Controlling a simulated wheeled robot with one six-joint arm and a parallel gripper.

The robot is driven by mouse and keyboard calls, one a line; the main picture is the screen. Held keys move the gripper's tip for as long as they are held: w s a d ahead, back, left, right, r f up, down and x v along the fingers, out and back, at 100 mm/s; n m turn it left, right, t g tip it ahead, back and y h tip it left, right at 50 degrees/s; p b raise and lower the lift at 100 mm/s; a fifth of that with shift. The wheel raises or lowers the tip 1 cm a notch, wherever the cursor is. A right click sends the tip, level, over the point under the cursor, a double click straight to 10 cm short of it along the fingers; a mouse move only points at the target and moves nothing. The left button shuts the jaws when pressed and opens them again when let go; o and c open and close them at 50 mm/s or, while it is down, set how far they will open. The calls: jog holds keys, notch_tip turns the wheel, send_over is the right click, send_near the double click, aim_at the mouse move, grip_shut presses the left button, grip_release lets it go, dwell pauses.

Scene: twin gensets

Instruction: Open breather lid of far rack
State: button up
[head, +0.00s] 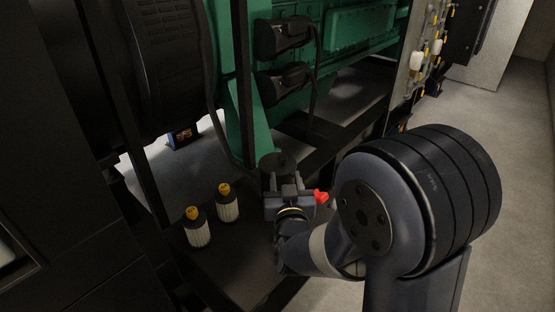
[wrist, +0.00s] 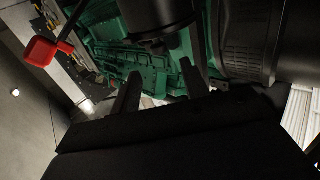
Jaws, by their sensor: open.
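My gripper (head: 283,181) is open and empty at the lower middle of the head view, beside the green genset. Its two fingers stand apart in the wrist view (wrist: 160,88). A panel with white bowls and yellow fittings (head: 418,62) stands at the upper right, well beyond my gripper. It may be the far rack. In the wrist view, a pale strip with small yellow parts (wrist: 78,68) at upper left may be the same panel. I cannot make out a breather lid in either view.
A red part (head: 321,197) is just right of my gripper; a red handle-like part (wrist: 40,50) shows in the wrist view. A dark round part (head: 278,162) is close behind my gripper. Two yellow-capped filters (head: 228,203) (head: 197,228) stand left. Bare floor (head: 490,125) lies right.

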aim_at(283, 160)
jog(key=w, duration=0.3)
jog(key=w+p, duration=0.1)
jog(key=w, duration=0.2)
jog(key=w+a, duration=0.1)
jog(key=w, duration=0.2)
jog(key=shift+w+p, duration=0.3)
jog(key=shift+c, duration=0.4)
grip_shut()
